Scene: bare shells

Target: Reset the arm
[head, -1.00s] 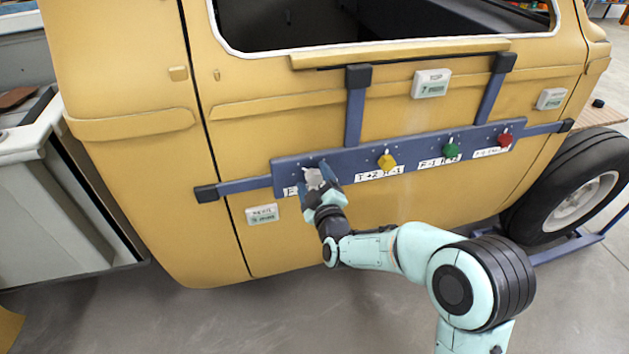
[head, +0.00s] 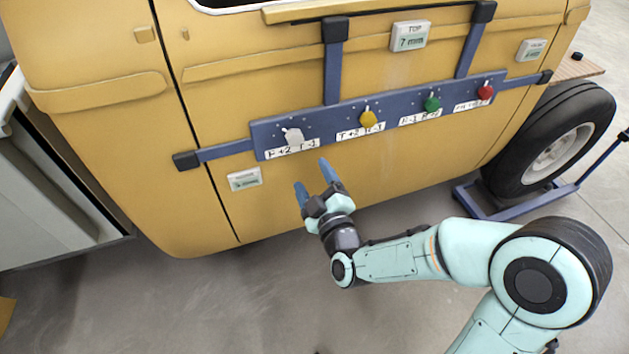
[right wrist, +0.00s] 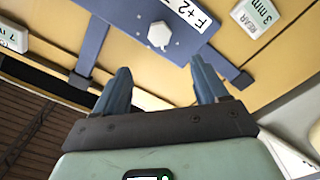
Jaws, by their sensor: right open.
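My right gripper (head: 312,180) is open and empty, held off the yellow vehicle shell below the left part of the blue bar. Its two blue fingers also show apart in the right wrist view (right wrist: 160,88). The nearest knob is the white one (head: 293,135) at the left end of the blue bar (head: 400,112); it shows beyond the fingers in the right wrist view (right wrist: 158,36). My left gripper is out of view.
The bar also carries a yellow knob (head: 368,119), a green knob (head: 432,104) and a red knob (head: 486,92). Gauge displays sit on the yellow door (head: 300,210). A wheel (head: 552,140) on a blue stand is at right. Grey floor below is clear.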

